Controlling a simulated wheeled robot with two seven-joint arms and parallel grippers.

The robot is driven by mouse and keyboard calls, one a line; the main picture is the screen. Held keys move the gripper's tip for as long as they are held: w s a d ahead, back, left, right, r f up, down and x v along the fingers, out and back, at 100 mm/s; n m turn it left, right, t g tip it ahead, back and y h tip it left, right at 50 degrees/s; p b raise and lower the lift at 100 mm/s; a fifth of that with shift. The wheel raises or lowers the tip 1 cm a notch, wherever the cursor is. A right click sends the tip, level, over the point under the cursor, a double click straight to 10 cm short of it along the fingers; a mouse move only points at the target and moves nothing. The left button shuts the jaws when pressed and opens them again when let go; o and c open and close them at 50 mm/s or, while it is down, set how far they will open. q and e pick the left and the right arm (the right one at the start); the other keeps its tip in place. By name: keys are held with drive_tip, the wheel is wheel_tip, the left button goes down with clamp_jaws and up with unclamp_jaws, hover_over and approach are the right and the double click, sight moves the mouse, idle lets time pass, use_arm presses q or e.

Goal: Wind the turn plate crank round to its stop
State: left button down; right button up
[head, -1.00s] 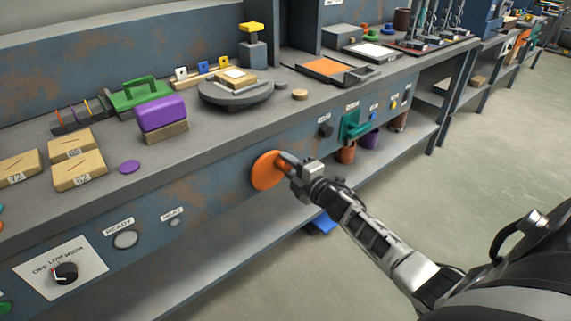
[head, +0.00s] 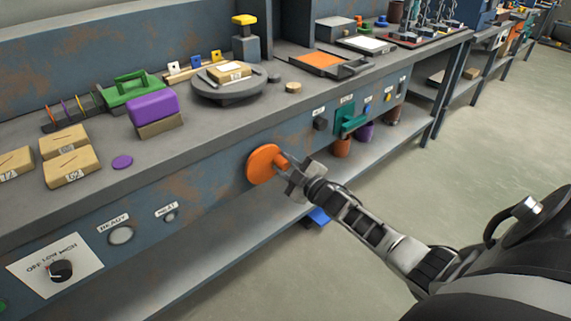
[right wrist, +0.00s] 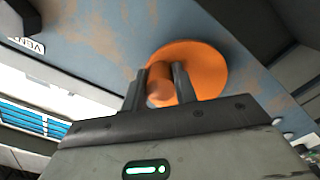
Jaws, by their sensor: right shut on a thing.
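The orange crank disc (head: 265,164) sits on the blue-grey front panel of the bench; it also shows in the right wrist view (right wrist: 205,68). Its orange handle (right wrist: 158,92) sticks out towards me. My right gripper (head: 286,164) is shut on this handle, with one finger on each side of it in the right wrist view (right wrist: 163,80). The round grey turn plate (head: 229,92) stands on the bench top above the crank, with a tan block (head: 229,72) on it. My left gripper is not in view.
The front panel holds a teal handle (head: 350,120), a dark knob (head: 61,271) and a round READY button (head: 121,236). A purple block (head: 153,109) and several tan blocks lie on the bench top. A lower shelf (head: 215,253) runs beneath. The floor at right is clear.

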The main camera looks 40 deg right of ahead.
drive_tip(key=shift+f, duration=0.15)
idle(0.3)
drive_tip(key=o, duration=1)
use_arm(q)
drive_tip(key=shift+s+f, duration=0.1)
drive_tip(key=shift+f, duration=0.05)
use_arm(e)
drive_tip(key=shift+s, duration=0.6)
use_arm(q)
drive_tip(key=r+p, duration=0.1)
drive_tip(key=p, duration=0.1)
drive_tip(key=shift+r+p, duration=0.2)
drive_tip(key=shift+p, duration=0.2)
use_arm(e)
drive_tip(key=s, duration=1)
drive_tip(key=s+d, duration=0.1)
drive_tip(key=s, duration=0.3)
drive_tip(key=shift+s+d, duration=0.1)
drive_tip(key=shift+s, duration=0.3)
